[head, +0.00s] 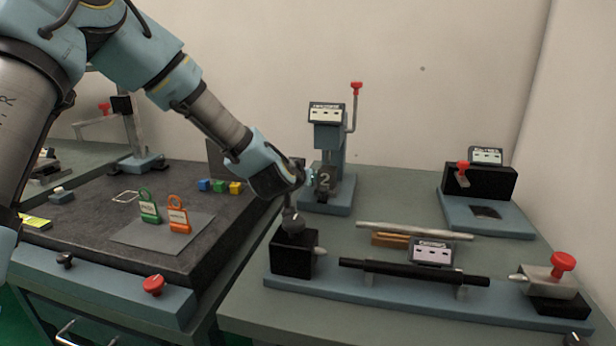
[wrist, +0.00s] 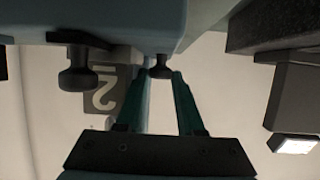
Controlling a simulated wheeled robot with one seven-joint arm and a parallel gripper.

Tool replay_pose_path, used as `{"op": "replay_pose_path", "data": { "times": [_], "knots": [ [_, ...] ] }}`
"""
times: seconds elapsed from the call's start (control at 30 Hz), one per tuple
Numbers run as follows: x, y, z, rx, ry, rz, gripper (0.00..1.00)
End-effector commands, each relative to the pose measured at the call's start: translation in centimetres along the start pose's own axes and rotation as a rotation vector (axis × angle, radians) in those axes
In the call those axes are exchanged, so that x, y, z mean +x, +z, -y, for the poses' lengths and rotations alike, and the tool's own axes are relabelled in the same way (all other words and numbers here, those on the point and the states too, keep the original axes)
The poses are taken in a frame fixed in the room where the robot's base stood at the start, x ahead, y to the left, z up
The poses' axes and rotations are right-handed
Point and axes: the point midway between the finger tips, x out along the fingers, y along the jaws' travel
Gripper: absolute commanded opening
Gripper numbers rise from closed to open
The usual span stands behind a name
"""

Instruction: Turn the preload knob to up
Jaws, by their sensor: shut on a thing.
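My gripper (head: 307,176) is at the indexing station at the back, beside the dark block marked 2 (head: 324,181). In the wrist view my gripper's two teal fingers (wrist: 161,76) close in on a small dark knob (wrist: 160,70) and are shut on it. This looks like the preload knob, but no label on it can be read. Its pointing direction cannot be told. A second dark knob (wrist: 78,78) is to its left, in front of the block marked 2 (wrist: 103,97). In the head view my wrist and the block hide the held knob.
The station has a labelled plate (head: 326,113) and a red-topped lever (head: 355,90). In front are a black block (head: 293,256), a black bar (head: 410,270) and a red knob (head: 563,262). Another black fixture (head: 490,183) stands at right. A dark bench with tags lies left.

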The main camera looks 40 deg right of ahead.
Motion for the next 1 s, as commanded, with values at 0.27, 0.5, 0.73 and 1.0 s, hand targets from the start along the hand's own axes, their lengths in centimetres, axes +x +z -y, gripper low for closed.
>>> {"op": "replay_pose_path", "data": {
  "times": [0.27,0.5,0.73,1.0],
  "knots": [
    [0.04,-0.13,0.06,0.0,-0.001,-0.003,0.49],
    [0.02,-0.05,-0.02,0.001,0.001,-0.001,0.67],
    [0.01,-0.02,0.0,0.002,0.007,0.0,0.67],
    [0.01,-0.04,0.55,0.035,0.096,0.002,0.67]
  ]
}}
